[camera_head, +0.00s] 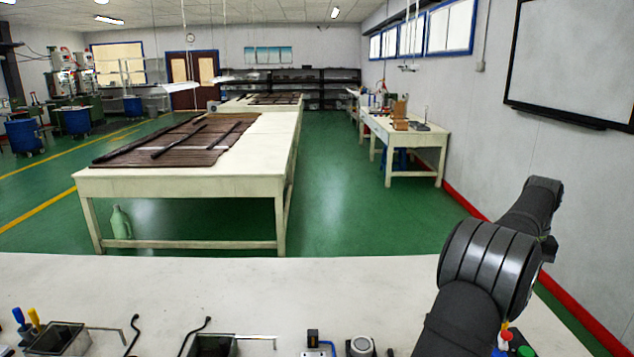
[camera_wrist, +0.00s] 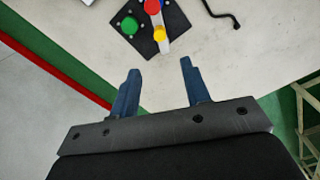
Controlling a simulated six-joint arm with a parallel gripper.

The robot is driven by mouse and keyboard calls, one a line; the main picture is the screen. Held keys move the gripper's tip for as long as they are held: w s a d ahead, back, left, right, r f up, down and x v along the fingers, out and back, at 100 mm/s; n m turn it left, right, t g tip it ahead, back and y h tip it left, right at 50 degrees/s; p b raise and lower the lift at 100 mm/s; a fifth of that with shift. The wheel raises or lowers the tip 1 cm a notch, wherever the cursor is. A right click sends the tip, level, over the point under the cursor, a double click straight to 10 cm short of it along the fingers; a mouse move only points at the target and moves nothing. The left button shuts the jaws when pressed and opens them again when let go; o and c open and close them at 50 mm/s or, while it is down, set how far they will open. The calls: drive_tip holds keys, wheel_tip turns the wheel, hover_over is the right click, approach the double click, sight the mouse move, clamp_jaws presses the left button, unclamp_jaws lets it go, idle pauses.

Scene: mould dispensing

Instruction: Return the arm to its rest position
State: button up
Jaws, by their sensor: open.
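My gripper (camera_wrist: 160,85) shows in the wrist view with its two blue fingers well apart and nothing between them. It is above the white worktable (camera_wrist: 225,80), near the table's edge. Ahead of the fingers, apart from them, a dark plate (camera_wrist: 131,41) carries a green button (camera_wrist: 129,25), a red one (camera_wrist: 152,6) and a yellow one (camera_wrist: 159,33). In the head view my dark arm rises at the right side of the table and bends up toward the wall; the gripper itself cannot be made out there.
Along the front of the worktable (camera_head: 250,285) stand a dark metal mould (camera_head: 58,340), another mould (camera_head: 212,346), bent black rods (camera_head: 133,335) and small devices (camera_head: 361,346). The buttons are partly hidden by my arm. The table's middle and far part are clear. A wall (camera_head: 570,170) stands to the right.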

wheel_tip(320, 180, down, 14)
drive_tip(key=shift+f, duration=0.2)
drive_tip(key=shift+w+a+m, duration=0.2)
drive_tip(key=shift+a+m, duration=0.1)
drive_tip(key=shift+m, duration=0.65)
drive_tip(key=shift+w+a+m, duration=0.2)
drive_tip(key=shift+a+m, duration=0.05)
drive_tip(key=shift+m, duration=0.7)
drive_tip(key=o, duration=1.2)
drive_tip(key=shift+r, duration=0.1)
drive_tip(key=shift+o, duration=0.3)
wheel_tip(320, 180, up, 17)
drive_tip(key=s+m, duration=0.2)
drive_tip(key=m, duration=0.7)
drive_tip(key=shift+d+r, duration=0.2)
wheel_tip(320, 180, down, 10)
drive_tip(key=shift+r, duration=0.15)
drive_tip(key=shift+r, duration=0.1)
